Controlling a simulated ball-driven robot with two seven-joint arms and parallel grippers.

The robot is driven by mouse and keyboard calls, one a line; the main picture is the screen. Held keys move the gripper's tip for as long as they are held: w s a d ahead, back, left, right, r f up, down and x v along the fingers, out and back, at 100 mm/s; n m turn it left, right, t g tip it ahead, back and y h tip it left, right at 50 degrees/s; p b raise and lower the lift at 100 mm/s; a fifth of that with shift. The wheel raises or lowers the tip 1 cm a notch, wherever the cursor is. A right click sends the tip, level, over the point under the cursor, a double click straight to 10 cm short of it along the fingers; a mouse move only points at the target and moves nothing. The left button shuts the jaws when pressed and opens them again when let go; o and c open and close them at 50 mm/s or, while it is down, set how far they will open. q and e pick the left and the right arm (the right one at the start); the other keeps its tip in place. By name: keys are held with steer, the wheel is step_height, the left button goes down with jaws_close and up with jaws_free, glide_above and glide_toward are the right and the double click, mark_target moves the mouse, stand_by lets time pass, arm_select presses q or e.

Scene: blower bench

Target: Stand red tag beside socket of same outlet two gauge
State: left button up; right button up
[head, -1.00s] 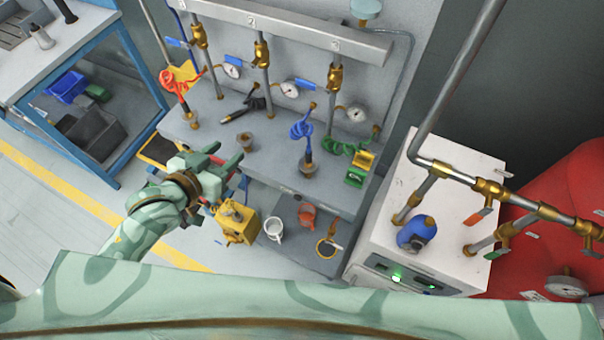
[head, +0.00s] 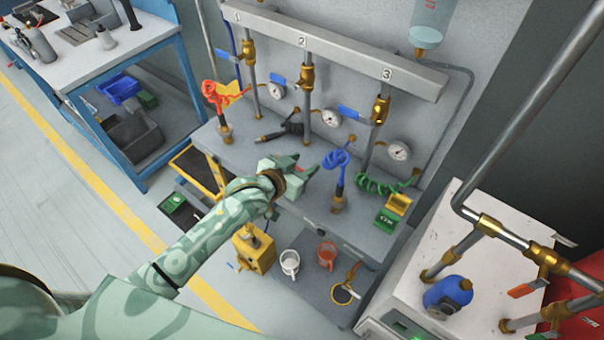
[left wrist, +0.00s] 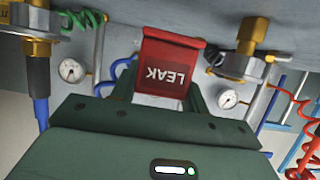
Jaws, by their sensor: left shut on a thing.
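My left gripper (head: 297,173) is shut on the red tag (left wrist: 168,65), which reads LEAK and appears upside down in the left wrist view. In the head view only a small red bit of the tag (head: 304,168) shows between the fingers, above the bench (head: 330,225). The outlet two gauge (head: 332,117) is on the wall beside the pipe under plate 2 (head: 301,41). A brass socket (left wrist: 247,45) shows just right of the tag in the left wrist view. My gripper hides the middle socket in the head view. My right gripper is out of view.
Mugs stand on the shelf below.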

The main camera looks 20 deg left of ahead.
arm_select(q)
step_height(320, 180, down, 3)
steer(key=shift+f+b, duration=0.2)
steer(key=shift+b, duration=0.5)
steer(key=shift+r, duration=0.1)
steer(key=o, duration=0.7)
